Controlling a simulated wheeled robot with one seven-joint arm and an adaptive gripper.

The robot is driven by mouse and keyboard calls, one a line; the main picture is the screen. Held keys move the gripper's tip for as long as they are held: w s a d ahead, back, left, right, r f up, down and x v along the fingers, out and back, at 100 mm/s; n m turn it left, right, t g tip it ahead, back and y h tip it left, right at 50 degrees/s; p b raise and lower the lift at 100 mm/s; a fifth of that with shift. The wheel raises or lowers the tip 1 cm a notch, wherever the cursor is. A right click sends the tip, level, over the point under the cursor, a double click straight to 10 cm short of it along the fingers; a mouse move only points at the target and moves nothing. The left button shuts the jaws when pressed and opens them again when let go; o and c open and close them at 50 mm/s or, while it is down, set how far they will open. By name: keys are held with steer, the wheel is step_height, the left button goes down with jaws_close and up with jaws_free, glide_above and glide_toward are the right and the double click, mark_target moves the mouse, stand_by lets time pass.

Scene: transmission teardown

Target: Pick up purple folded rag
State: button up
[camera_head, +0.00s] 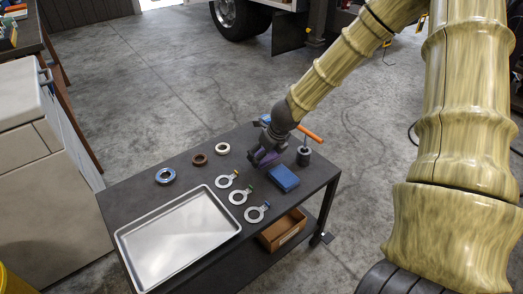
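The purple folded rag (271,158) lies on the dark workbench (148,188), towards its far right part. Only some purple shows, as my gripper covers much of it. My gripper (259,158) reaches down from the upper right, with its dark fingers right at the rag. I cannot tell whether the fingers touch the rag or how far apart they are.
A blue block (284,178) lies just in front of the rag. A dark cylindrical part (304,155) and an orange-handled tool (309,134) are to the right. Several rings lie to the left. A metal tray (175,240) fills the bench's near left.

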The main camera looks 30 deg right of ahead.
steer(key=s, duration=0.3)
steer(key=s+a, duration=0.1)
steer(key=s, duration=0.3)
steer(key=s+r, duration=0.1)
steer(key=s, duration=0.3)
steer(key=shift+s+a+r, duration=0.1)
steer(key=shift+a, duration=0.3)
